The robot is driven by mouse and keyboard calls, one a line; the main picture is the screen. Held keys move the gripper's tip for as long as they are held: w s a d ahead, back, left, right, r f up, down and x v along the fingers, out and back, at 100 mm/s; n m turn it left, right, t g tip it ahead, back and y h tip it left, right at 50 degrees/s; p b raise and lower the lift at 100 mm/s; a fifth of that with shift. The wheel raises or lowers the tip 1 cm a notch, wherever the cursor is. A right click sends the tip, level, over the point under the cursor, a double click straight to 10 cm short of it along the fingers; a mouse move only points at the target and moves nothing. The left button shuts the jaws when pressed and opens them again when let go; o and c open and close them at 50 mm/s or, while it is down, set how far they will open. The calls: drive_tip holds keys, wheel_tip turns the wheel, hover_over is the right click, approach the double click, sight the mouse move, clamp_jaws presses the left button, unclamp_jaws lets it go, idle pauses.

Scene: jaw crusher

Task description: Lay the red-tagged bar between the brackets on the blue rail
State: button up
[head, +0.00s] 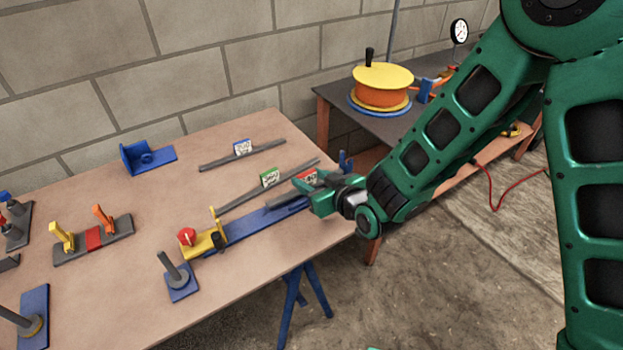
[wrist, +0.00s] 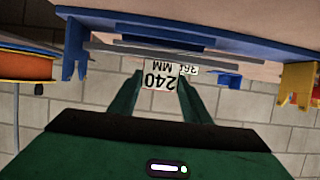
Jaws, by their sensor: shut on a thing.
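My gripper (head: 316,194) is shut on the red-tagged bar, a dark grey bar (head: 284,200) whose red tag (head: 306,175) stands up beside the fingers. In the wrist view a white label reading 240 MM (wrist: 160,80) shows between the fingers (wrist: 160,88). The bar is over or at the right part of the blue rail (head: 248,227); I cannot tell whether it touches. The rail has a yellow bracket (head: 208,242) at its left end and a blue bracket (head: 345,162) at its right end. The wrist view shows the blue bracket (wrist: 76,48) and yellow bracket (wrist: 299,78) too.
A green-tagged bar (head: 240,194) lies just behind the rail, and a blue-tagged bar (head: 220,160) farther back. A blue stand with a grey post (head: 178,280) is in front of the yellow bracket. An orange spool (head: 381,92) stands on the dark table behind.

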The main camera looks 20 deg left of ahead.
drive_tip(key=shift+f, duration=1.25)
idle(0.5)
drive_tip(key=o, duration=1.3)
